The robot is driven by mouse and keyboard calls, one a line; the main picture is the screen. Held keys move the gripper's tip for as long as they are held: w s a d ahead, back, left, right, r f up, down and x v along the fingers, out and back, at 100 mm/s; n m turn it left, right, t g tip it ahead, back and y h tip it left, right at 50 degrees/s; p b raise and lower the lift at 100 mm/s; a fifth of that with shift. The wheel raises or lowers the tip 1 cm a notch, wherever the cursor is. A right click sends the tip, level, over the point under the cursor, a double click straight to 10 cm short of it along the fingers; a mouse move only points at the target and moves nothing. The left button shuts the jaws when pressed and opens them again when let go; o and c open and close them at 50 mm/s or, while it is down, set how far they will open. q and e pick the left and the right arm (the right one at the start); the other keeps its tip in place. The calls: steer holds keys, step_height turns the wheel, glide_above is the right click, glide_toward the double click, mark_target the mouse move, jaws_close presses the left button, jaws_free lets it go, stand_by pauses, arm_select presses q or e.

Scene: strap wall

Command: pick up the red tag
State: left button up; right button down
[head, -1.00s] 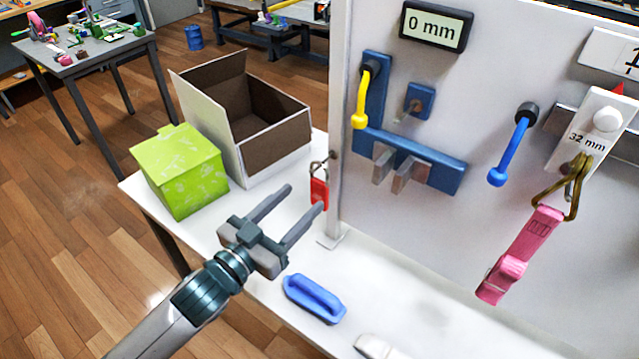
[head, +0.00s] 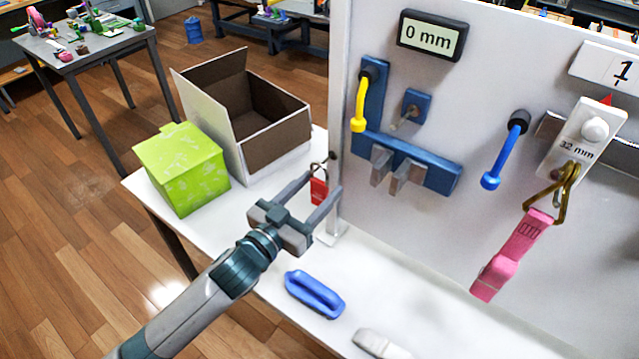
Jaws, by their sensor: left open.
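The red tag (head: 318,190) hangs by a wire loop from a small hook on the left edge of the white upright panel. My left gripper (head: 322,183) is open, with its two fingers pointing up and right toward the tag. The tag shows between the finger ends, and the right finger passes close to its lower right side. I cannot tell from this view whether a finger touches it. My right gripper is not in view.
The white panel (head: 420,240) carries a yellow lever (head: 360,105), a blue lever (head: 503,150) and a pink strap (head: 512,255). A green box (head: 182,168) and an open carton (head: 270,140) stand left. A blue handle (head: 314,294) lies on the white table in front.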

arm_select(q)
steer(key=shift+w+d, duration=0.35)
steer(key=shift+w, duration=0.05)
steer(key=c, duration=1.1)
steer(key=shift+c, duration=0.3)
